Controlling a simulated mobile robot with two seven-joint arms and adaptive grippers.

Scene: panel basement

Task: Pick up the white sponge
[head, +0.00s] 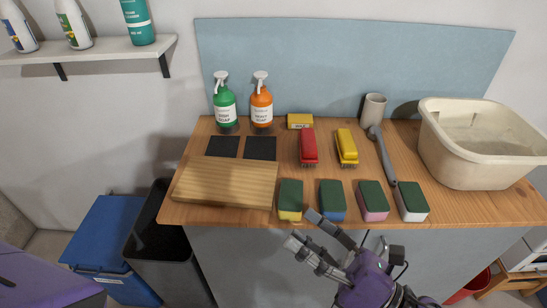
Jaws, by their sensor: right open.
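The white sponge (411,201) has a dark green top and lies at the right end of a row of sponges near the front edge of the wooden counter (470,207). To its left are a pink sponge (372,200), a blue sponge (332,200) and a yellow sponge (290,200), all with green tops. My right gripper (300,229) is open and empty at the counter's front edge, below the blue and yellow sponges and left of the white one. My left gripper is not in view.
A cream basin (478,165) stands at the right, and a grey-handled brush (384,158) lies behind the white sponge. Red (308,147) and yellow (347,147) brushes lie mid-counter. A wooden board (226,184) covers the left front.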

